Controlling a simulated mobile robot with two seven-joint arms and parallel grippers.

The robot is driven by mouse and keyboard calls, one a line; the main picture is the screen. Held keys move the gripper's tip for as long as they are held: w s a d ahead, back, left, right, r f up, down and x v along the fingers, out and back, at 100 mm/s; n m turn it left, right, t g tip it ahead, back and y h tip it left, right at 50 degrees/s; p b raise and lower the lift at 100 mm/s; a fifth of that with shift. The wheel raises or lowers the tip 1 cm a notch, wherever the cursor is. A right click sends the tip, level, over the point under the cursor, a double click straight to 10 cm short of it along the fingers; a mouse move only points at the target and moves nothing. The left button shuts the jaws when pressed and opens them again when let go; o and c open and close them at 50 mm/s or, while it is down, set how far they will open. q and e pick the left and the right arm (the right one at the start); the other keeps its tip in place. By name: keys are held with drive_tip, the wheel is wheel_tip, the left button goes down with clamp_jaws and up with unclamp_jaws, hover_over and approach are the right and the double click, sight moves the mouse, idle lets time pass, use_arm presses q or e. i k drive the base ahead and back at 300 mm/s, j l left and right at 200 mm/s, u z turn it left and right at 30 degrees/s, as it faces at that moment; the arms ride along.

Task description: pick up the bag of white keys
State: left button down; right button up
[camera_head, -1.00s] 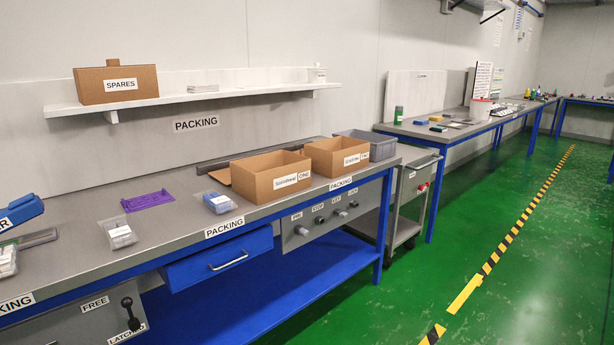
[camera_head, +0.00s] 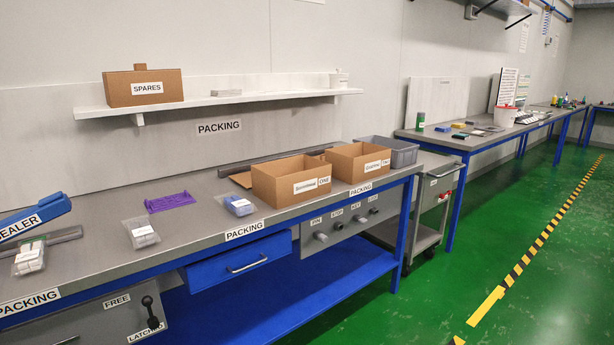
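Two clear bags with whitish pieces lie on the grey packing bench. One bag (camera_head: 141,233) lies in front of the purple piece. The other bag (camera_head: 29,258) lies farther left, in front of the blue sealer. Both look like bags of white keys; I cannot tell for certain which one is meant. A third clear bag (camera_head: 238,205) holds blue pieces and lies to the right, near the bench's front edge. Neither of my grippers is in view.
The blue sealer (camera_head: 36,218) stands at the bench's left end. A purple piece (camera_head: 170,201) lies behind the bags. Open cardboard boxes (camera_head: 292,184) (camera_head: 358,165) and a grey bin (camera_head: 402,153) stand to the right. A shelf (camera_head: 225,101) runs above. Green floor is clear at right.

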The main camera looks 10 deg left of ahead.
sight(32, 253)
drive_tip(key=u, duration=1.7)
